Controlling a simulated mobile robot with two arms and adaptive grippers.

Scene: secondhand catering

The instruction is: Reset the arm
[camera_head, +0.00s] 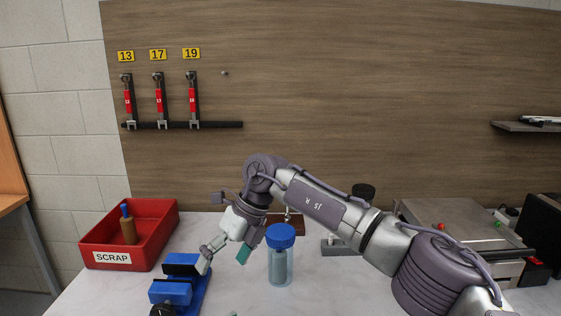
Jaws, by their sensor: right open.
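My right arm (320,205) reaches in from the lower right and bends down at the wrist. Its gripper (223,262) is open and empty, with its fingers apart above the white worktop. One finger comes close to a blue vise (182,265), but I cannot tell whether they touch. The other finger, with a teal pad, hangs left of a clear jar with a blue lid (280,236). My left gripper is not recognisable; only a small teal tip shows at the bottom edge.
A red scrap bin (160,222) holding a wooden-looking piece with a blue top stands left on the worktop (325,295). Red tools (161,100) hang on the back panel. A grey machine (450,225) stands at right, partly behind my arm. Bare worktop lies in front of the jar.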

